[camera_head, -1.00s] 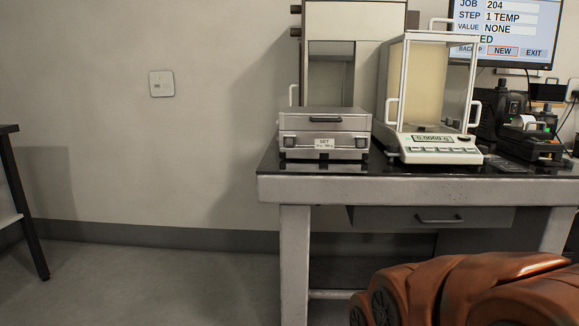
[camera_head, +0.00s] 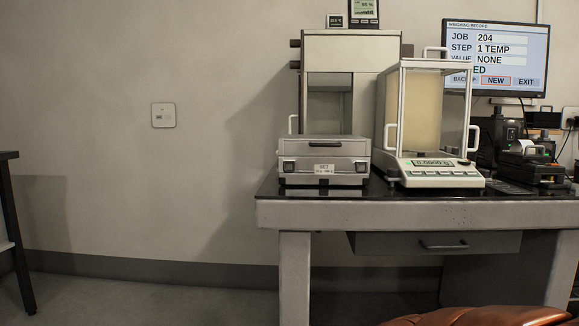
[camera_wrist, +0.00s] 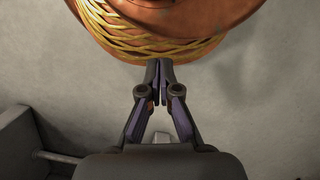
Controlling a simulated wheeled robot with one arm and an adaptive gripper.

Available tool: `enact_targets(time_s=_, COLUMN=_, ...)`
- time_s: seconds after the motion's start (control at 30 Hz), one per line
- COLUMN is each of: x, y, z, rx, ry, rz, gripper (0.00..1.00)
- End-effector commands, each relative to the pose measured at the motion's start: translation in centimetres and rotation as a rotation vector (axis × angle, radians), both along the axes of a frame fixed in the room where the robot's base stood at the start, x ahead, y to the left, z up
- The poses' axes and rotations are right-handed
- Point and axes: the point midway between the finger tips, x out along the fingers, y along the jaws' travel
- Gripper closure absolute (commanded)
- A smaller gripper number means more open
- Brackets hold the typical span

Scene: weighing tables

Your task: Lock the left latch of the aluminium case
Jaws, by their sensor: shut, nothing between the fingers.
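The aluminium case (camera_head: 324,176) sits closed on the black top at the left end of the weighing table, with a dark handle on its lid and a white label on its front. Its left latch (camera_head: 289,166) is a small dark patch at the front left; whether it is locked is too small to tell. A matching right latch (camera_head: 361,166) shows at the front right. My gripper (camera_wrist: 160,62) shows only in the wrist view, with its fingertips together and empty. The case is not in the wrist view.
A glass-sided balance (camera_head: 432,172) stands right of the case. A tall grey cabinet (camera_head: 350,48) stands behind it. The table (camera_head: 420,213) has a drawer below its edge. A monitor (camera_head: 496,60) and printers are at the right.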

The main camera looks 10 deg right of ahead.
Motion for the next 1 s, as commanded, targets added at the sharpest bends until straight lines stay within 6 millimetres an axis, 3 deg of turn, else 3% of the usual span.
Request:
enact_targets(time_s=0.23, x=0.3, y=0.3, z=1.3, rx=0.015, ry=-0.01, rz=0.003, gripper=1.0)
enact_targets(time_s=0.6, x=2.1, y=2.1, z=7.5, rx=0.107, ry=-0.072, rz=0.029, gripper=1.0)
enact_targets(time_s=1.0, x=3.6, y=3.4, z=12.1, rx=0.175, ry=-0.126, rz=0.055, gripper=1.0)
